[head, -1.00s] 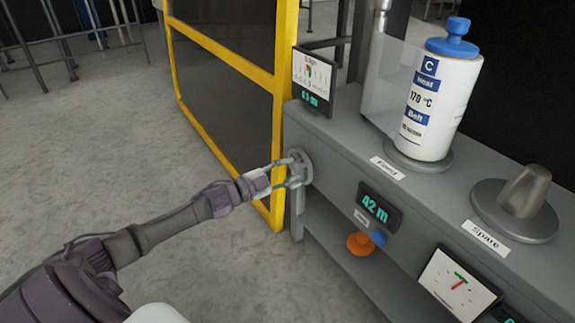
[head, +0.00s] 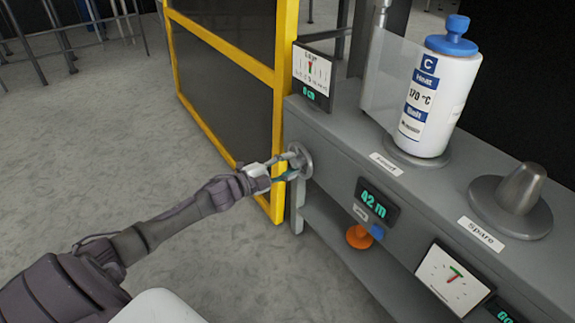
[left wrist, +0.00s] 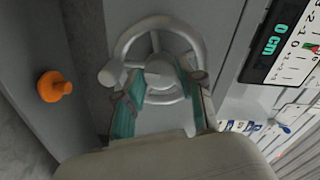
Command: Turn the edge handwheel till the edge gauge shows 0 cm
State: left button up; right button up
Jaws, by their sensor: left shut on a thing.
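The edge handwheel (head: 306,160) is a grey spoked wheel on the left end of the grey machine bench; in the left wrist view its hub and rim (left wrist: 189,35) show up close. My left gripper (head: 285,170) is shut on the handwheel, its teal-padded fingers (left wrist: 163,82) on either side of the hub. The edge gauge (head: 314,76) stands on the bench corner above the wheel. Its digits read 0 cm, clearest in the left wrist view (left wrist: 264,40). Its pointer stands near upright in the head view. My right gripper is not in view.
A yellow-framed guard panel (head: 226,55) stands just behind my left gripper. A white film roll (head: 437,100) with a blue knob and a grey spare cone (head: 521,189) are on the bench.

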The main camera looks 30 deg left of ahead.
pick_arm(q)
jog(key=shift+d, duration=0.1)
jog(key=o, duration=0.9)
jog(key=shift+c, duration=0.2)
jog(key=shift+s, duration=0.1)
jog(key=v, duration=1.1)
jog(key=shift+s+a, duration=0.2)
jog(key=shift+s, duration=0.15)
jog(key=shift+f, duration=0.1)
